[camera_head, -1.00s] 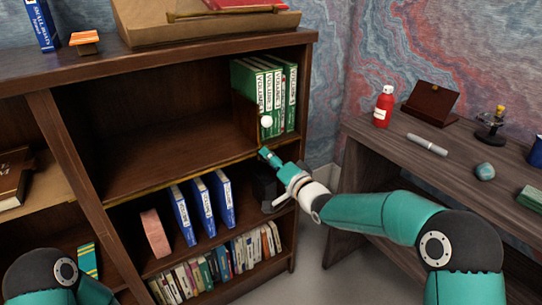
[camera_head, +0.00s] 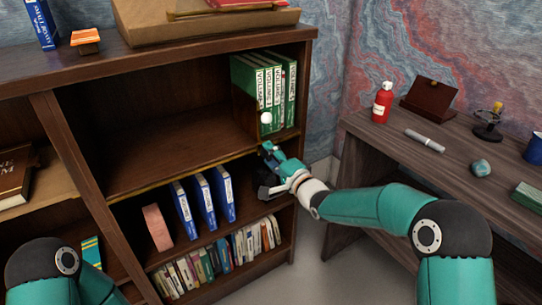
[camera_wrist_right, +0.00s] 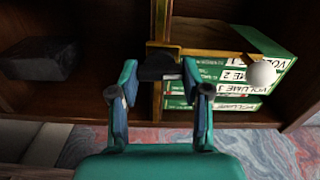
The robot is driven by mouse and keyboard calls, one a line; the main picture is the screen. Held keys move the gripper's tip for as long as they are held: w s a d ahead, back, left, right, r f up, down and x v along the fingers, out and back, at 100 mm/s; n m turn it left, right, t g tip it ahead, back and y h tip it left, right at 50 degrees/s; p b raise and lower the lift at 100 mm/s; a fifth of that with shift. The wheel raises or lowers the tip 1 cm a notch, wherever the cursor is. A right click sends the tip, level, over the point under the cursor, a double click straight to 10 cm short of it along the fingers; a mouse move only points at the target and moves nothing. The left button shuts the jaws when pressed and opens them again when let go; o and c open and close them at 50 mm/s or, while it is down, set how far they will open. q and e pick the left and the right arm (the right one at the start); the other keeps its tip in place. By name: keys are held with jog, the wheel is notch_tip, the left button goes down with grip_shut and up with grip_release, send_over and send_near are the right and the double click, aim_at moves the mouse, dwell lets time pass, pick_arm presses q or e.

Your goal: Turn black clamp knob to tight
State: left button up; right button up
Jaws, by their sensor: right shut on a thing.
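The black clamp knob (camera_wrist_right: 158,68) shows in the right wrist view, at the brass rail on the shelf edge. My right gripper (camera_wrist_right: 159,77) is shut on it, with one teal finger on each side. In the head view the right gripper (camera_head: 270,152) is at the shelf's front edge, below the green volumes, and the knob is hidden by the fingers. A brown divider (camera_head: 244,116) with a white ball (camera_head: 266,118) stands against the volumes. My left gripper is out of view; only part of its arm shows at lower left.
Green volumes (camera_head: 276,95) stand at the right end of the upper shelf; the rest of that shelf is empty. Blue binders (camera_head: 203,201) and a dark box (camera_wrist_right: 40,60) are on the shelf below. A wooden desk (camera_head: 455,160) with small objects is at right.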

jog(key=shift+d+f, duration=0.15)
jog(key=shift+d, duration=0.05)
jog(key=o, duration=1.1)
jog(key=shift+o, duration=0.3)
jog(key=shift+a, duration=0.1)
jog(key=v, duration=1.2)
